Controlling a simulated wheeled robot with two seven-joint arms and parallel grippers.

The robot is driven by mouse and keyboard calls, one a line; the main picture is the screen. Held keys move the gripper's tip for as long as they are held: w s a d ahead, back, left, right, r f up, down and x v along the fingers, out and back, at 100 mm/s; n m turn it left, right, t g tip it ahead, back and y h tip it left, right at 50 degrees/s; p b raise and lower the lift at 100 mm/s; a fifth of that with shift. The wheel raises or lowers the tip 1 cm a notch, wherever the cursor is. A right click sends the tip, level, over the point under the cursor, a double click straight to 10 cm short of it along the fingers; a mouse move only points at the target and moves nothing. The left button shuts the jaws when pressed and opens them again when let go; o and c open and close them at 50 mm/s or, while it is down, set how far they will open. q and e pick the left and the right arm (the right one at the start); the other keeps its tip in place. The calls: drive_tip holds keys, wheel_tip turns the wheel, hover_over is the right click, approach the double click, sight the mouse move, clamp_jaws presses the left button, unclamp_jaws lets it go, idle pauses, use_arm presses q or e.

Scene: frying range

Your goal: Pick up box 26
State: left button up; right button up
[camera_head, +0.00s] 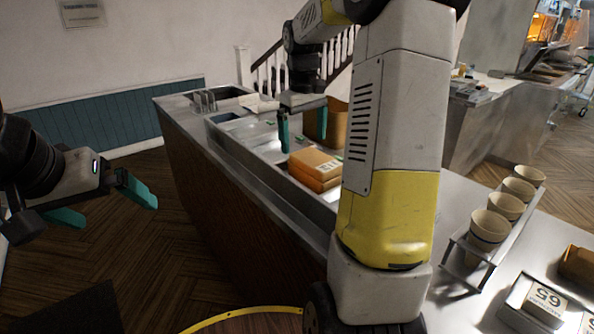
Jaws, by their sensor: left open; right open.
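I cannot read the number 26 on any box. An orange-brown box (315,162) with a white label, its print too small to read surely, lies on the metal counter in the middle, apparently stacked on another. A taller brown box (328,124) stands behind it, partly hidden by my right arm. My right gripper (302,122) is open, its teal fingers pointing down above and just behind the labelled box, holding nothing that I can see. My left gripper (103,203) is open and empty over the floor, left of the counter.
A rack of several paper cups (490,224) stands on the right counter. A white-labelled box marked 65 (544,299) sits at the lower right, near a brown box (578,266). The counter (232,172) has a raised metal edge.

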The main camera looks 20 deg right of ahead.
sight(307, 154)
drive_tip(key=shift+w+d+f, duration=0.4)
drive_tip(key=shift+w, duration=0.2)
drive_tip(key=shift+w+d+f, duration=0.15)
drive_tip(key=shift+f, duration=0.2)
drive_tip(key=f, duration=0.7)
drive_tip(key=shift+d+f, duration=0.1)
drive_tip(key=shift+d, duration=0.25)
